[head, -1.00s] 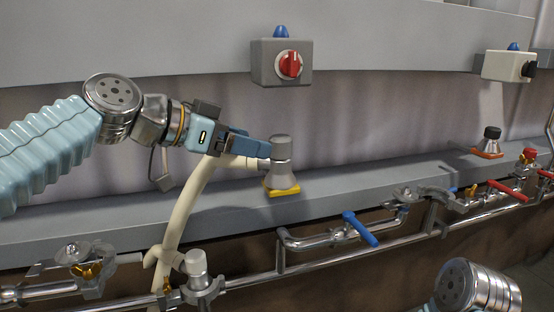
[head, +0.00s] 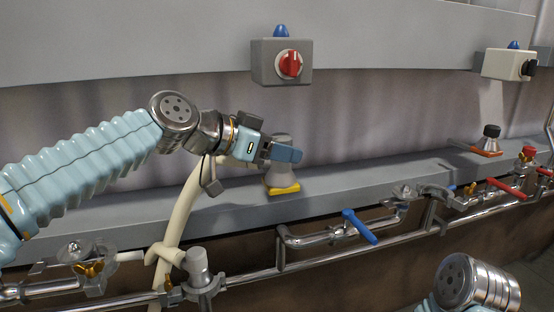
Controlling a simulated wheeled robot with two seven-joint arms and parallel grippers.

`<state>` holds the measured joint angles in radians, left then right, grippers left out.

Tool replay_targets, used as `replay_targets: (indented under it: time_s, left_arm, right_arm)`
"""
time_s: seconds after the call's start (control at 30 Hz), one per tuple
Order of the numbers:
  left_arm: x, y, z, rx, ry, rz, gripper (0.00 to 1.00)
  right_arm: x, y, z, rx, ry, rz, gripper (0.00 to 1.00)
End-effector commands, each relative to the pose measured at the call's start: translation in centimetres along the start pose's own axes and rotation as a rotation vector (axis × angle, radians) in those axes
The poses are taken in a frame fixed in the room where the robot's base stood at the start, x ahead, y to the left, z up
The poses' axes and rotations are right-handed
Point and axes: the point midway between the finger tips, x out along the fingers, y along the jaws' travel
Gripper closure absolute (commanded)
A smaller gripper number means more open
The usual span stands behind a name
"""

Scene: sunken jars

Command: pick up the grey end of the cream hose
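The cream hose (head: 183,210) rises from the pipework at the lower left and bends right near the top, towards a grey, flared fitting (head: 281,178) on a yellow base on the grey ledge. This fitting appears to be the hose's grey end; the join is hidden behind my gripper. My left gripper (head: 284,153) is at the fitting's neck. One blue finger crosses in front of it, below its grey top; the other finger is mostly hidden, so I cannot tell whether they grip. My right gripper is out of view; only part of that arm shows at the lower right.
A grey box with a red knob (head: 290,64) hangs on the wall above. A similar fitting with a black cap (head: 491,132) stands farther right on the ledge (head: 370,178). Pipes with a blue-handled valve (head: 359,226) and red handles (head: 507,190) run below the ledge.

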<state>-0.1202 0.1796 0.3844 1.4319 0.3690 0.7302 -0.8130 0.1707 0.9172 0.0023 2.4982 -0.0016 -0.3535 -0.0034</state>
Motion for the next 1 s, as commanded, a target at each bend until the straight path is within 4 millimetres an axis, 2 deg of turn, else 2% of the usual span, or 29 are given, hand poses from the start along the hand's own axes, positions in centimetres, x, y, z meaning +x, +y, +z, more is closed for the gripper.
replay_targets:
  time_s: [0.03, 0.23, 0.57, 0.87, 1.0]
  left_arm:
    - [0.0, 0.0, 0.0, 0.0, 0.0, 0.0, 0.56]
    - [0.0, 0.0, 0.0, 0.0, 0.0, 0.0, 0.86]
    - [-0.2, 0.0, -0.5, 0.001, 0.003, 0.0, 0.87]
    - [-1.5, 0.0, -3.7, 0.002, 0.004, -0.001, 0.87]
    - [-3.9, -0.1, -2.1, 0.0, 0.003, -0.006, 0.87]
  right_arm:
    - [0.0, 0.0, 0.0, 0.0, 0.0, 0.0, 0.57]
    - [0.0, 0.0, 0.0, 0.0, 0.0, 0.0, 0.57]
    - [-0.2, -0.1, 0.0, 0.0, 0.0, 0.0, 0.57]
    - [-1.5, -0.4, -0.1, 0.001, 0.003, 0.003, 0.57]
    - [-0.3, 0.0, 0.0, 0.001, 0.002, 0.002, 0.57]
